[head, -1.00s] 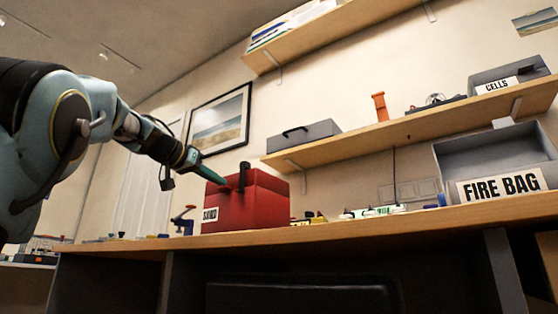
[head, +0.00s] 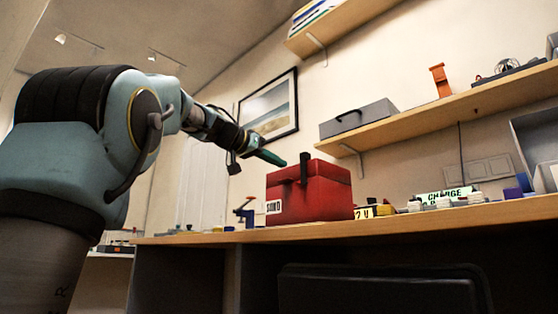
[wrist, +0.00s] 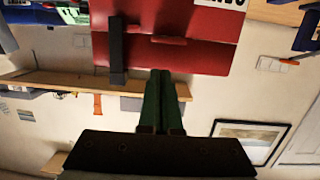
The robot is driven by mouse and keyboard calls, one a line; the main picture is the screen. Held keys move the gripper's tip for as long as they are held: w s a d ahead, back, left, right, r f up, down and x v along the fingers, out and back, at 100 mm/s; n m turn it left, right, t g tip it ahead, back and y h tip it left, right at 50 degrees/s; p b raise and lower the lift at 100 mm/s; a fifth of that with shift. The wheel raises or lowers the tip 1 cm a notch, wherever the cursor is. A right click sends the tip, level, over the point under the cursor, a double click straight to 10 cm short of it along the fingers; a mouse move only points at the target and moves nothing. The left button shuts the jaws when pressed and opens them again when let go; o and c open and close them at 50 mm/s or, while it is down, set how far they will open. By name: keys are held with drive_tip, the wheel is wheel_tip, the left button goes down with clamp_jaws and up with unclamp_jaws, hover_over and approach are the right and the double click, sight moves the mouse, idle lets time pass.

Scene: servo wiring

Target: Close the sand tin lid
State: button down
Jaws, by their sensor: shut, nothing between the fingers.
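The red sand tin (head: 325,200) stands on the bench with a white SAND label on its front. Its red lid (head: 330,172) looks down on the body; I cannot tell whether it is fully seated. Contact is unclear.
A yellow labelled item (head: 376,211) and a green CHARGE sign (head: 445,196) are right of the tin. A blue clamp-like tool (head: 245,213) stands left. A shelf (head: 430,118) with a grey box (head: 358,118) hangs above. A dark chair back (head: 380,290) is in front of the bench.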

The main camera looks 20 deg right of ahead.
drive_tip(key=s+a+f+b, duration=0.1)
drive_tip(key=s+a, duration=0.3)
drive_tip(key=a, duration=0.4)
drive_tip(key=shift+a+f, duration=0.35)
drive_tip(key=shift+f, duration=0.55)
drive_tip(key=w+a+f+n+y+p, duration=0.1)
drive_tip(key=a+f+n+y+p, duration=0.15)
drive_tip(key=f, duration=0.65)
drive_tip(key=w+a+f+n+g+y+p, duration=0.1)
drive_tip(key=w+a+f+n+y+p, duration=0.15)
drive_tip(key=f, duration=0.65)
drive_tip(key=w+a+f+n+y+p, duration=0.1)
drive_tip(key=a+f+n+y, duration=0.25)
drive_tip(key=f, duration=0.65)
drive_tip(key=s+a+f+n+g+y+p, duration=0.25)
drive_tip(key=s+a+f, duration=0.35)
drive_tip(key=s+f, duration=0.35)
drive_tip(key=s+a+f+n+g+y+p, duration=0.1)
drive_tip(key=s+a+f+g+y+p, duration=0.2)
drive_tip(key=s+a+f, duration=0.6)
wheel_tip(320, 180, up, 37)
drive_tip(key=d+t+p, duration=0.1)
drive_tip(key=d+p, duration=0.1)
drive_tip(key=p, duration=3.6)
drive_tip(key=shift+w+d+f+p, duration=0.15)
drive_tip(key=shift+w+f+p, duration=0.05)
drive_tip(key=shift+w+p, duration=0.25)
